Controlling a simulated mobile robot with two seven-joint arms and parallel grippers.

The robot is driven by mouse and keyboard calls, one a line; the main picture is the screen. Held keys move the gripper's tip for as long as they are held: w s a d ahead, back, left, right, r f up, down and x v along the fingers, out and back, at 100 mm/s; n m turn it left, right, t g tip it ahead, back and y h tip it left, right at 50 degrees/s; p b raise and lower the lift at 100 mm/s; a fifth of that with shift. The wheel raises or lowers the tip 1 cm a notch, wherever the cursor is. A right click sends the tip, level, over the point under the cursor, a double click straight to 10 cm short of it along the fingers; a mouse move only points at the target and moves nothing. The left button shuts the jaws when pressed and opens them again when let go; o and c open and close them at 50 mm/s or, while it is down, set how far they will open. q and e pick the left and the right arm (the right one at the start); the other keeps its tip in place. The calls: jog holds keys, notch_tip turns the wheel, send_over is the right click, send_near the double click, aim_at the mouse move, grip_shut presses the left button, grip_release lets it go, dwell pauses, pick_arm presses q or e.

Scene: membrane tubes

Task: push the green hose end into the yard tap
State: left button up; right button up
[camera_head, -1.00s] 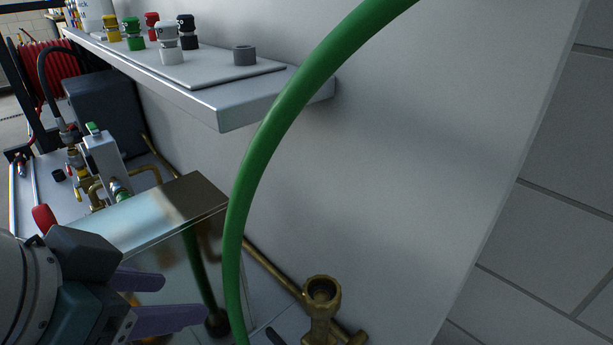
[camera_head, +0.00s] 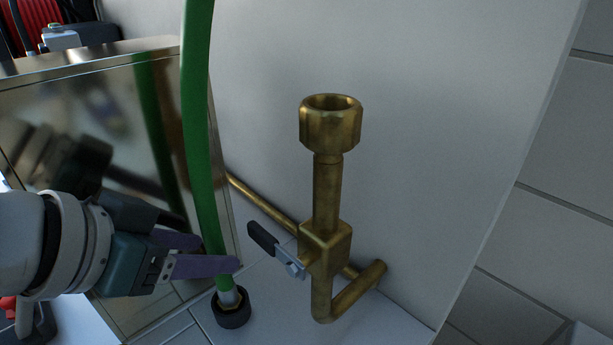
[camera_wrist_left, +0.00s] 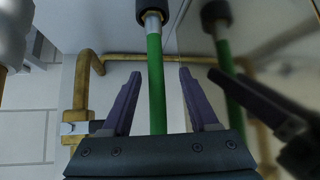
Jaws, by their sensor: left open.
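The green hose (camera_head: 197,120) hangs down at left of centre in the head view. Its lower end has a metal sleeve and a black collar (camera_head: 231,312), low and to the left of the tap. The brass yard tap (camera_head: 328,190) stands upright with its round mouth facing up and a black lever at its left. My left gripper (camera_head: 220,252) is open at the hose, just above its end. In the left wrist view the hose (camera_wrist_left: 155,85) runs between the two apart purple fingers (camera_wrist_left: 160,73), with the black collar (camera_wrist_left: 154,10) beyond the tips. My right gripper is not in view.
A shiny metal panel (camera_head: 110,180) stands left of the hose and reflects it and my gripper. A brass pipe (camera_head: 262,208) runs along the base of the grey back wall (camera_head: 440,120). The space above the tap mouth is clear.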

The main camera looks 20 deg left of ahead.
aim_at(225, 282)
pick_arm(q)
jog(key=shift+d+b+x, duration=0.15)
jog(key=shift+b+x, duration=0.05)
jog(key=shift+x, duration=1.2)
jog(key=shift+d+b+x, duration=0.15)
jog(key=shift+b+x, duration=0.05)
jog(key=shift+x, duration=1.2)
jog(key=shift+c, duration=0.3)
grip_shut()
